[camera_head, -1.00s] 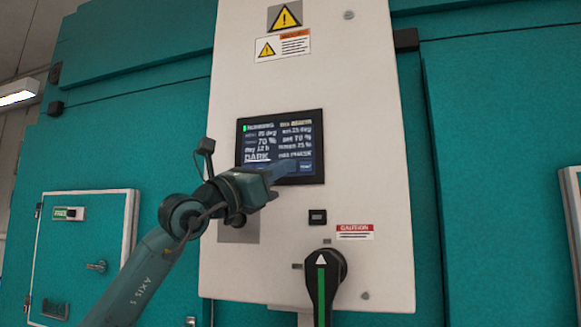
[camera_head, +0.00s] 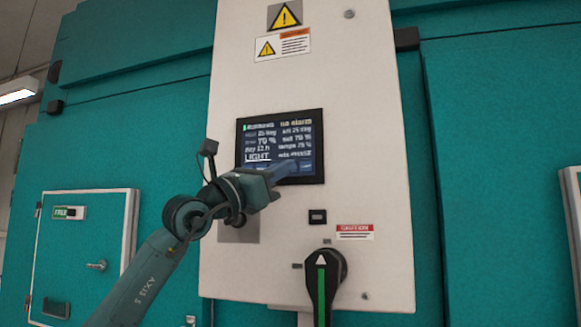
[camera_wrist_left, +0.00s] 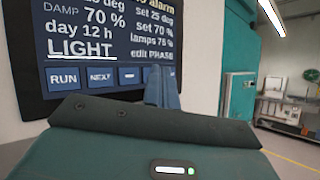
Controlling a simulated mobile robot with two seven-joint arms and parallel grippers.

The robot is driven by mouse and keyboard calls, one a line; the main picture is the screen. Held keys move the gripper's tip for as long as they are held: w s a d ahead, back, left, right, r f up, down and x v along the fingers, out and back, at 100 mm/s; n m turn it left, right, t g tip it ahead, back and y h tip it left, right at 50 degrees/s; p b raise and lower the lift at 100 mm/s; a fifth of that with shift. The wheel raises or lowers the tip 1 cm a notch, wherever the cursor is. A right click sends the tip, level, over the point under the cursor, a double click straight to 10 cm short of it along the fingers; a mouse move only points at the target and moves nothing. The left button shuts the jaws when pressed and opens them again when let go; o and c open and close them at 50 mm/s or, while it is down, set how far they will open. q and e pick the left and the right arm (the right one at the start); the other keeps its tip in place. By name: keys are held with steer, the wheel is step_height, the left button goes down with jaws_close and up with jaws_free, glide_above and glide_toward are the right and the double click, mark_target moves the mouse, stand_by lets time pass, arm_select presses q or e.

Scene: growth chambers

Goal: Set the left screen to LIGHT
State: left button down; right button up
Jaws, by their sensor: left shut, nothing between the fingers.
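The screen (camera_head: 280,140) is set in a white panel and reads "LIGHT", underlined, at its lower left. In the left wrist view the screen (camera_wrist_left: 110,35) also shows "LIGHT", "day 12 h" and "edit PHASE", with a row of buttons along its bottom including RUN and NEXT. My left gripper (camera_head: 285,171) is shut and empty, its tips at the lower right part of the screen. In the left wrist view the shut fingers (camera_wrist_left: 162,88) cover the right end of the button row. I cannot tell if they touch the glass. My right gripper is not in view.
Below the screen are a small black socket (camera_head: 318,216), a caution label (camera_head: 355,232) and a black rotary handle with a green stripe (camera_head: 322,285). A teal door (camera_head: 80,255) is at left. Shelves (camera_wrist_left: 290,115) stand beyond open floor at right.

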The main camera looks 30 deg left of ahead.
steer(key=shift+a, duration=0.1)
arm_select(q)
steer(key=shift+s+d+b, duration=0.2)
steer(key=shift+s+b, duration=0.4)
steer(key=shift+s, duration=0.05)
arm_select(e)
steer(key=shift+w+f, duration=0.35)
arm_select(q)
steer(key=s+b, duration=0.1)
steer(key=s, duration=0.1)
steer(key=s+d+b, duration=0.1)
steer(key=s, duration=0.2)
steer(key=shift+b, duration=0.4)
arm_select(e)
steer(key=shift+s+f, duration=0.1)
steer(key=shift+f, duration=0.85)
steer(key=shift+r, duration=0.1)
